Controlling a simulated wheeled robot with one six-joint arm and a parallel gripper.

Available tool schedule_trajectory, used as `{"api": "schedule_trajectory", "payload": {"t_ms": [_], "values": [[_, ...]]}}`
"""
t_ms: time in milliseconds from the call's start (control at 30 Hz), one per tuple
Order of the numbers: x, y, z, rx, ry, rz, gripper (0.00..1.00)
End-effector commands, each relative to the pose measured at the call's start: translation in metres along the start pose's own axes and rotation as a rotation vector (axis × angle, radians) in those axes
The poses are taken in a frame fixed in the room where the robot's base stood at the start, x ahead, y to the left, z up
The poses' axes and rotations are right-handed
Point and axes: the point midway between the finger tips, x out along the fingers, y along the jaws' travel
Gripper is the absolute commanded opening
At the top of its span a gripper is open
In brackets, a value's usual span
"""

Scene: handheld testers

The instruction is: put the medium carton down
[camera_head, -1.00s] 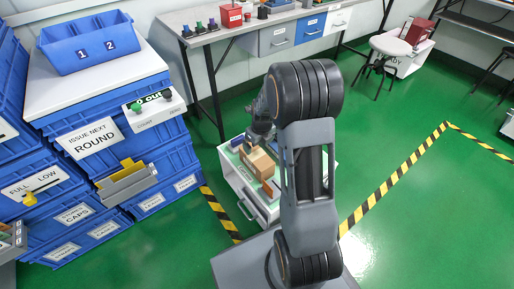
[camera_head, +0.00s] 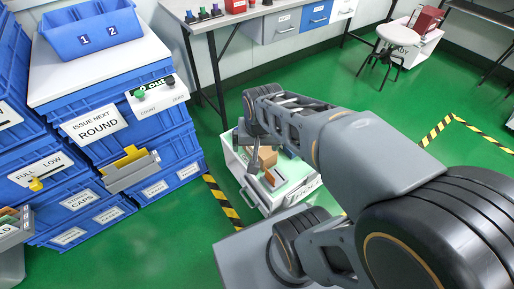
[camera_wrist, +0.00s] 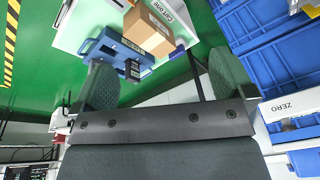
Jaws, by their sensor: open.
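The brown carton (camera_head: 267,157) rests on the light top of the low white cart (camera_head: 243,178) in the head view, partly hidden by my arm. In the wrist view the carton (camera_wrist: 150,30) shows a white printed label and lies beyond my fingertips, apart from them. My gripper (camera_wrist: 165,78) is open, with nothing between its two fingers. In the head view my gripper (camera_head: 254,155) is small and partly hidden, just left of the carton. A blue item with dark labels (camera_wrist: 117,54) lies beside the carton in the wrist view.
A small brown-orange item (camera_head: 270,178) is on the cart's front part. Blue crates (camera_head: 100,130) stand stacked at the left, with a blue bin (camera_head: 90,38) on top. A workbench (camera_head: 230,22) stands behind.

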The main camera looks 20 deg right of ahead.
Motion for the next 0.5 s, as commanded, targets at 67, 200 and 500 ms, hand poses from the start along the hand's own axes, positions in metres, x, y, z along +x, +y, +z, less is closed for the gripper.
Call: {"api": "schedule_trajectory", "payload": {"t_ms": [67, 200, 500], "values": [[-0.005, 0.0, 0.009, -0.123, 0.008, -0.001, 1.0], [-0.009, 0.001, 0.018, -0.274, 0.011, 0.001, 1.0], [-0.011, 0.002, 0.023, -0.349, 0.012, 0.002, 1.0]]}}
